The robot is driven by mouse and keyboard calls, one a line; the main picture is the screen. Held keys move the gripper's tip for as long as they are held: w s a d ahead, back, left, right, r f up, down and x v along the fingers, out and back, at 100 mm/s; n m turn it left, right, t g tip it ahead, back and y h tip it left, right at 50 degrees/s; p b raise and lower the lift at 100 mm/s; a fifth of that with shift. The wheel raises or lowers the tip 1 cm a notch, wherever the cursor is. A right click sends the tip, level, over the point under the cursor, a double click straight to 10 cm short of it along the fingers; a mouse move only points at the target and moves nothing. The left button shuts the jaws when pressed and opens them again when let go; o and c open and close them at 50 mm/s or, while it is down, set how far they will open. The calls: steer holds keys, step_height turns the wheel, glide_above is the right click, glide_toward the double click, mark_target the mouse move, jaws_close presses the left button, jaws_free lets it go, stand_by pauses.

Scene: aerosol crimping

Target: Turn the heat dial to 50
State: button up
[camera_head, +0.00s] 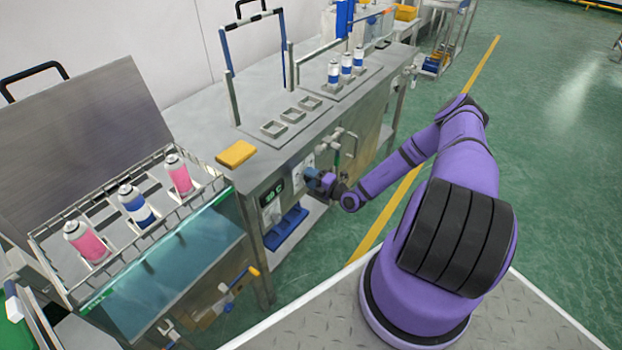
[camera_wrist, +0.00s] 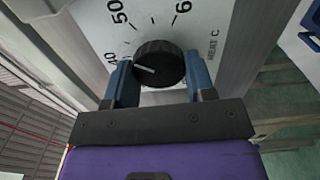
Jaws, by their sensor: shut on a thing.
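The heat dial (camera_wrist: 160,60) is a round black knob on a white plate (camera_wrist: 224,22) in the wrist view. Its white pointer line points left, near the 40 mark. The printed 50 (camera_wrist: 118,12) is at the upper left, and part of a 6 shows at the upper right. "HEAT C" is printed at the right. My gripper (camera_wrist: 160,72) has one blue finger on each side of the knob and is shut on it. In the head view my gripper (camera_head: 316,180) is at the bench front and hides the dial.
A green-lit display (camera_head: 272,194) is left of my gripper on the bench front, and pipework (camera_head: 343,145) is just right of it. A yellow block (camera_head: 236,154) lies on the bench corner. Spray cans stand in a wire rack (camera_head: 215,180) at left.

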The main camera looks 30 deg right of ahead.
steer(key=shift+m, duration=2.1)
steer(key=shift+s, duration=0.1)
steer(key=o, duration=0.9)
steer(key=v, duration=1)
steer(key=shift+s+d+r, duration=0.1)
steer(key=shift+s+d, duration=0.1)
steer(key=shift+s, duration=0.15)
